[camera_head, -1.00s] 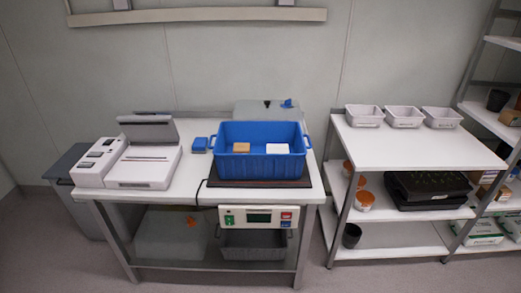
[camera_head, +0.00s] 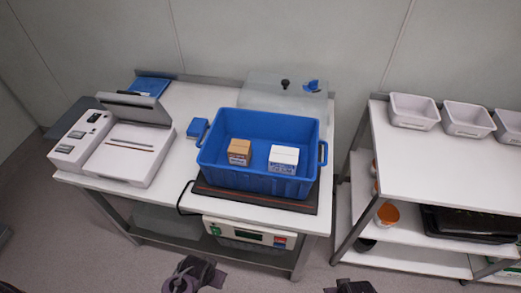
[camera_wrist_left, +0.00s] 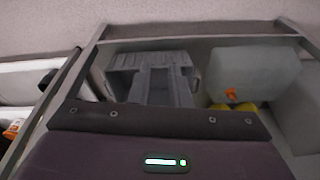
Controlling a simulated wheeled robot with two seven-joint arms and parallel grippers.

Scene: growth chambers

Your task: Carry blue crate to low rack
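The blue crate (camera_head: 226,171) stands upright on a dark scale platform (camera_head: 250,197) on the white table, with a brown box (camera_head: 239,151) and a white box (camera_head: 284,158) inside. A rack (camera_head: 440,173) with white shelves stands to the right. My left gripper (camera_head: 194,274) shows at the bottom edge of the head view, in front of the table and apart from the crate. My right gripper (camera_head: 350,286) is only partly in view at the bottom edge. I cannot tell how either set of fingers stands. The left wrist view shows no crate.
A white device (camera_head: 131,150) and a small blue box (camera_head: 197,128) sit left of the crate. A grey lidded bin (camera_head: 285,95) is behind it. White trays (camera_head: 413,110) line the rack's top shelf. Under the table, a grey crate (camera_wrist_left: 150,72) shows in the left wrist view.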

